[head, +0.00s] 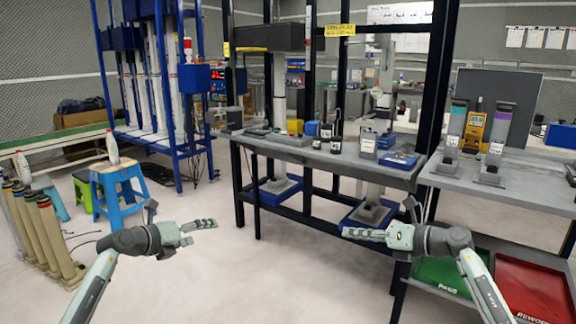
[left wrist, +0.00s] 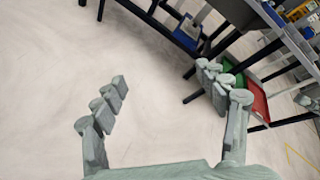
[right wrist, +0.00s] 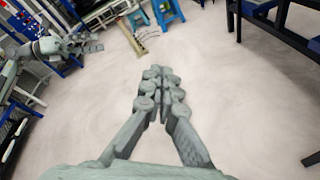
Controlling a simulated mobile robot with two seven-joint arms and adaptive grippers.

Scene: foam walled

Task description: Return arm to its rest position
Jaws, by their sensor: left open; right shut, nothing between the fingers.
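My left gripper (head: 200,226) is held out over the floor at the left of the head view. In the left wrist view (left wrist: 165,95) its fingers stand wide apart with only floor between them. My right gripper (head: 352,234) points inward in front of the workbench in the head view. In the right wrist view (right wrist: 160,80) its fingers are together with nothing between them. Both arms are bent and raised, and the two grippers are apart, facing each other.
A grey workbench (head: 330,158) with small devices stands ahead. At right is a second bench (head: 520,196) with a green bin (head: 440,272) and red bin (head: 535,290) below. A blue stool (head: 118,190) stands left. The floor (head: 260,275) between the arms is clear.

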